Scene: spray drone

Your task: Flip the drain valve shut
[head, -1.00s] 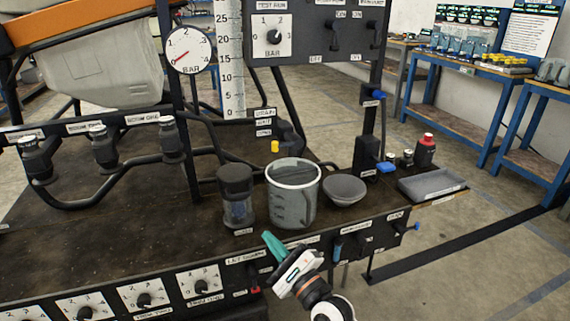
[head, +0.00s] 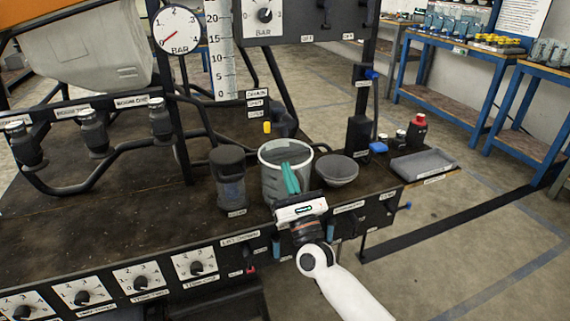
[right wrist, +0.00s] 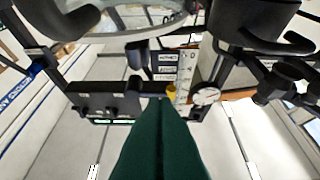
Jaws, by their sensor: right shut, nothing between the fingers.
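My right gripper (head: 287,168) is shut and empty, its teal fingers pointing away over the bench's front edge. It overlaps the clear measuring jug (head: 272,183) in the head view; contact cannot be told. In the right wrist view the shut fingers (right wrist: 160,102) fill the lower middle. A small yellow handle (head: 267,127) stands behind the jug beside a stack of labels; it shows just past the fingertips in the right wrist view (right wrist: 171,91). My left gripper is not in view.
A grey tray (head: 424,163) and a red-capped bottle (head: 417,130) are farther right. Black pipes and posts rise behind.

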